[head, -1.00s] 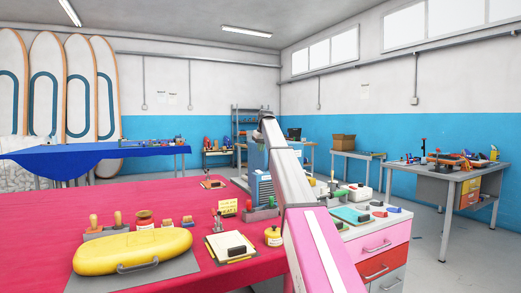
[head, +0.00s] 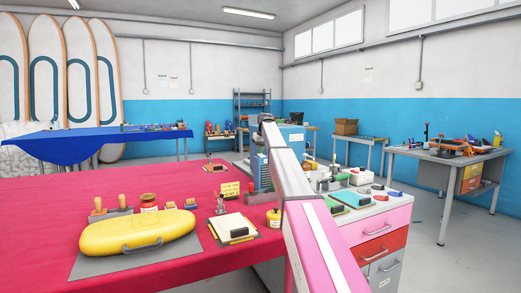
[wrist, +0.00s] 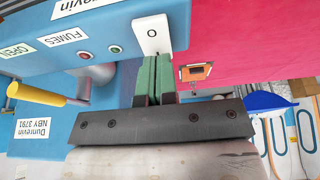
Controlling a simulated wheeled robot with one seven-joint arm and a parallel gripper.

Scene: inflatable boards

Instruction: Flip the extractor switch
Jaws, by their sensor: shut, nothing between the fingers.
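The switch (wrist: 152,34) is a white rectangular piece marked "O" on the edge of a blue housing (wrist: 110,35) in the wrist view. The housing has a "FUMES" label and red and green round buttons or lamps. My gripper (wrist: 160,57) has its green finger pads together with nothing between them. Its tips are at the lower end of the switch in the picture; I cannot tell whether they touch it. In the head view a blue cabinet (head: 291,138) shows behind my arm. My gripper is hidden there.
A yellow lever handle (wrist: 36,94) juts from the blue housing, left of my fingers. The red-covered table (head: 60,208) holds a yellow case (head: 125,232), clipboard and stamps. A drawer unit (head: 380,225) with cluttered top stands right of my arm.

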